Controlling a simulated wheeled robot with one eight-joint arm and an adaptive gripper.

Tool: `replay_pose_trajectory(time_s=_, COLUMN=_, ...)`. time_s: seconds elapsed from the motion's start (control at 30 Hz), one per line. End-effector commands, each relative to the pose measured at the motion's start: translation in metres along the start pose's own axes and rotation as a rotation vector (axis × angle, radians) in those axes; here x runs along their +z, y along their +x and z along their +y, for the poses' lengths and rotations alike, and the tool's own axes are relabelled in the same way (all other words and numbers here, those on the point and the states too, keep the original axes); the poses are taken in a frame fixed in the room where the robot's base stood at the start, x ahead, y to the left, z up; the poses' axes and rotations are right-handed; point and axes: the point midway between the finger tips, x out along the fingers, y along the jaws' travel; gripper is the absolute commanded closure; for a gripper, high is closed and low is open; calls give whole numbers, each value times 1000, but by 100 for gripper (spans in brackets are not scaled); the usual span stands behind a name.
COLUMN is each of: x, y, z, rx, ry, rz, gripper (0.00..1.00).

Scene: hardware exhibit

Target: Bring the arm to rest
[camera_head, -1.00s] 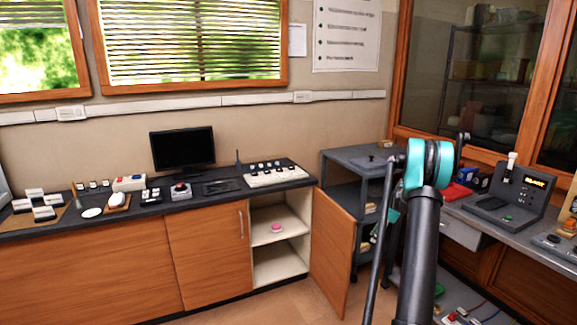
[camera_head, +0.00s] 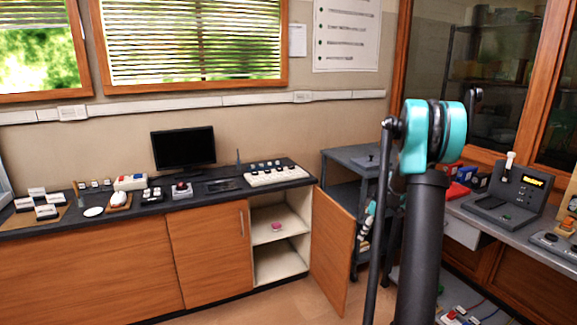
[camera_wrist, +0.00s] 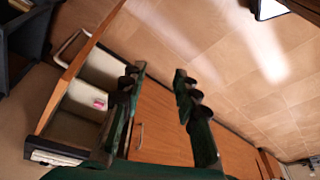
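My arm stands upright in the right half of the head view, with its teal joint high in front of the shelf unit. My gripper (camera_wrist: 158,74) shows in the wrist view with its two dark fingers apart and nothing between them. In the head view I cannot make out the gripper clearly behind the arm. Beyond the fingers in the wrist view are the open cabinet (camera_wrist: 60,130), a pink object (camera_wrist: 98,103) inside it and the tiled floor (camera_wrist: 225,60).
The cabinet door (camera_head: 332,250) stands open beside my arm. The pink object also shows on the cabinet's shelf in the head view (camera_head: 276,227). A grey cart (camera_head: 345,157) stands behind my arm. A device with a lit display (camera_head: 515,190) sits on the right bench (camera_head: 468,212).

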Motion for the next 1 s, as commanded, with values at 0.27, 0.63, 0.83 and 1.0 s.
replay_pose_trajectory(time_s=0.27, x=3, y=-29, z=-100, rx=87, ry=241, rz=-28, gripper=69)
replay_pose_trajectory(time_s=0.63, x=40, y=-40, z=-227, rx=212, ry=558, rz=-6, gripper=69)
replay_pose_trajectory(time_s=0.83, x=73, y=-33, z=-289, rx=276, ry=721, rz=32, gripper=69)
replay_pose_trajectory(time_s=1.0, x=98, y=-23, z=-326, rx=315, ry=829, rz=70, gripper=69)
